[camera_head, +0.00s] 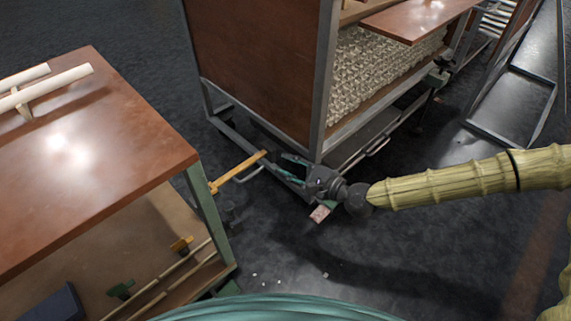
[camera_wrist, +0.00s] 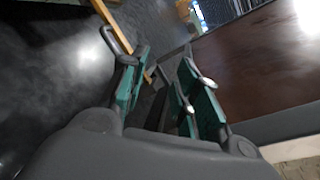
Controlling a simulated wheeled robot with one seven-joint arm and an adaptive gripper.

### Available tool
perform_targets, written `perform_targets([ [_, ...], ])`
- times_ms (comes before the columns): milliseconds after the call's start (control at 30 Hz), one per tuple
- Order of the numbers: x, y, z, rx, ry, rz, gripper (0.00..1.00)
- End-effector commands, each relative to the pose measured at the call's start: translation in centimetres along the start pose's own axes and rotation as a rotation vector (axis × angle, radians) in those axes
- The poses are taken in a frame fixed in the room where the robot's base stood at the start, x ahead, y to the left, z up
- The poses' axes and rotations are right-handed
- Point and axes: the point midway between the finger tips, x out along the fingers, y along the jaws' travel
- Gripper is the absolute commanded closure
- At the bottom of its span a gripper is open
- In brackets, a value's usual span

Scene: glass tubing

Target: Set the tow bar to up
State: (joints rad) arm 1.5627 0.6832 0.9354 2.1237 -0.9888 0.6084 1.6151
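An orange-yellow bar, which looks like the tow bar (camera_head: 238,172), slopes low between the left cart and the lower corner of the brown-panelled cart. It also shows at the top of the wrist view (camera_wrist: 108,16). My gripper (camera_head: 281,168) is low beside that cart's corner, a little right of the bar's end. In the wrist view its teal-padded fingers (camera_wrist: 165,65) are apart, with no object clearly held between them. The bar lies beyond the fingertips; its far end is partly hidden by my left finger, and contact cannot be told.
The brown-panelled cart (camera_head: 255,65) stands close beside my gripper. A wood-topped cart (camera_head: 110,150) with pale tubes (camera_head: 50,88) fills the left. Dark floor (camera_head: 330,255) is mostly clear, with small pale bits.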

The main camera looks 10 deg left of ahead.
Motion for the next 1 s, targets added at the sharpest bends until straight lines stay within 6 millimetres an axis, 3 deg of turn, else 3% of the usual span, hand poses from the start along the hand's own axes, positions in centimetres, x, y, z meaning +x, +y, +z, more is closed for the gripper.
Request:
perform_targets([
  [467,0.0,0.0,0.0,-0.001,0.0,0.001,0.69],
  [567,0.0,0.9,0.2,-0.011,0.006,0.019,0.69],
  [667,-0.3,3.6,0.4,-0.046,0.029,0.073,0.69],
  [767,-1.2,8.1,0.6,-0.111,0.068,0.172,0.69],
  [867,-3.2,13.2,0.4,-0.203,0.113,0.295,0.69],
  [1000,-7.4,19.4,-0.3,-0.346,0.17,0.481,0.69],
])
